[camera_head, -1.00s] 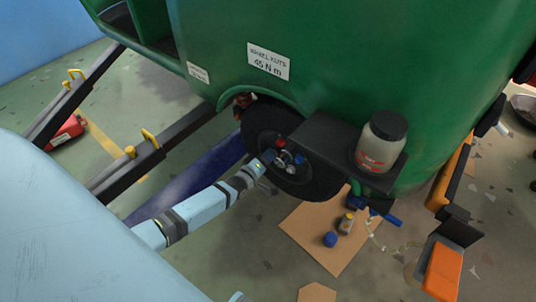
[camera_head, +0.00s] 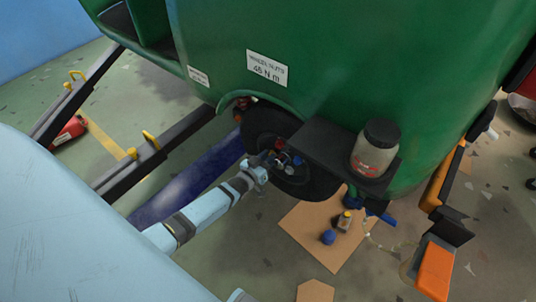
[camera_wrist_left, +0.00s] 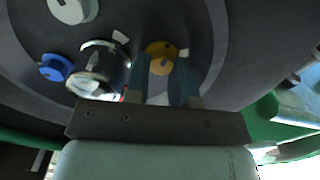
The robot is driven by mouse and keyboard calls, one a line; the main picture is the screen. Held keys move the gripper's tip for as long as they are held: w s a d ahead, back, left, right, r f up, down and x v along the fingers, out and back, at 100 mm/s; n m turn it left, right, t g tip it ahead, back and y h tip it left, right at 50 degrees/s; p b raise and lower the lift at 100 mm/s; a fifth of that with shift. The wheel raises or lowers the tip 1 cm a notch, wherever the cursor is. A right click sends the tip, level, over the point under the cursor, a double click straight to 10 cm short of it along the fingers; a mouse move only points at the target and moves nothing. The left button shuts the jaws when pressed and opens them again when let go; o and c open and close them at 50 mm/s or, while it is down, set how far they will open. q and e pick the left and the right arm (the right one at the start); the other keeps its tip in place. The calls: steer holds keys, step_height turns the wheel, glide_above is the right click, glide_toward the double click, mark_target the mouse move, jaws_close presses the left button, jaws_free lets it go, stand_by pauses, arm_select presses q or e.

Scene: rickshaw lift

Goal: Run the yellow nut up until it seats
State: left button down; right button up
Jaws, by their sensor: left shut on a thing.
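The yellow nut (camera_wrist_left: 160,52) is on the dark wheel hub in the left wrist view, beside the chrome centre cap (camera_wrist_left: 100,72). My left gripper (camera_wrist_left: 167,68) has its two fingers shut on the yellow nut, one on each side, partly hiding it. In the head view my left gripper (camera_head: 269,164) reaches to the hub of the wheel (camera_head: 263,122), and the yellow nut cannot be made out there. Whether the nut touches the hub face is hidden. My right gripper is not in view.
A blue nut (camera_wrist_left: 57,67) and a white nut (camera_wrist_left: 73,10) sit near the cap. A black shelf (camera_head: 318,142) with a jar (camera_head: 375,150) juts out right of the wheel under the green body (camera_head: 340,60). Cardboard (camera_head: 303,235) with small items lies on the floor below.

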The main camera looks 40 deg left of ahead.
arm_select(q)
steer(key=shift+s+f+m, duration=0.15)
steer(key=shift+f+m, duration=0.05)
steer(key=shift+m, duration=0.7)
steer(key=c, duration=1)
jaws_free()
steer(key=shift+o, duration=0.2)
steer(key=shift+r, duration=0.1)
steer(key=shift+d+r, duration=0.15)
